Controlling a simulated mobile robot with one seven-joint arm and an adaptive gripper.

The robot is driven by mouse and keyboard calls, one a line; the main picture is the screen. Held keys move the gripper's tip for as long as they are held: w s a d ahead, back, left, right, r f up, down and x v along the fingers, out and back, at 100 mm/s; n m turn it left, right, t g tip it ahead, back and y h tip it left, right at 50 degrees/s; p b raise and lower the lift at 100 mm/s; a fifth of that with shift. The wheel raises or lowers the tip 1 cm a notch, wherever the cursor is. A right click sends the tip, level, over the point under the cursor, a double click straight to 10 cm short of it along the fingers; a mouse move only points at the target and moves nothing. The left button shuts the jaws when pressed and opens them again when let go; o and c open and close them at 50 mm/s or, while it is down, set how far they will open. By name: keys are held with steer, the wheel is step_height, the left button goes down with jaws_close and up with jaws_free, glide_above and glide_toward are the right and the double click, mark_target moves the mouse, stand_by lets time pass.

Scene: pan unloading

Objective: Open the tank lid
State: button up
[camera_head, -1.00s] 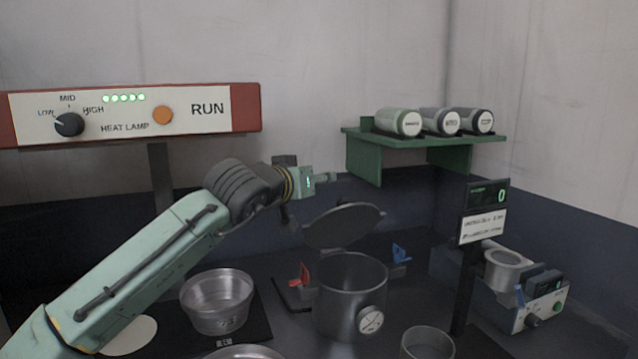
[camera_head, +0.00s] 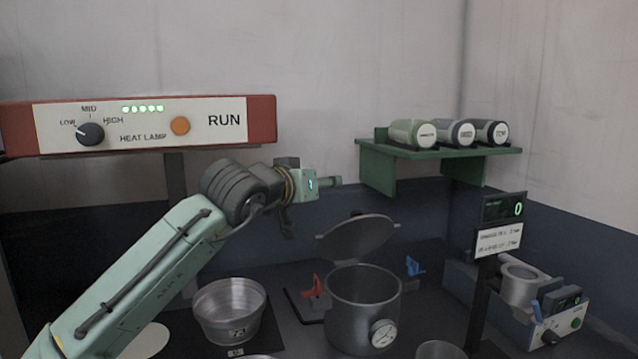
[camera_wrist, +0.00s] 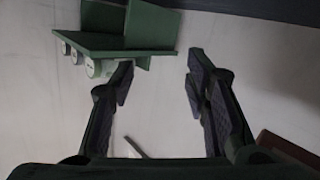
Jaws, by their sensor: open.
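The tank (camera_head: 350,315) is a grey metal pot with a round dial on its front, standing right of centre in the head view. Its lid (camera_head: 355,239) is a grey disc with a small knob, tilted up above the back of the tank and apart from most of the rim, so the dark inside shows. My gripper (camera_wrist: 158,82) is open and empty in the wrist view. In the head view it is up and left of the lid, apart from it, pointing right towards the green shelf.
A green shelf (camera_head: 378,176) with several canisters is on the wall. A metal pan (camera_head: 230,322) stands left of the tank. A red clip (camera_head: 311,287) and a blue clip (camera_head: 413,266) flank it. A display post (camera_head: 482,300) and a small machine (camera_head: 590,322) stand right. The heat lamp panel (camera_head: 230,140) hangs upper left.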

steer(key=v, duration=1.2)
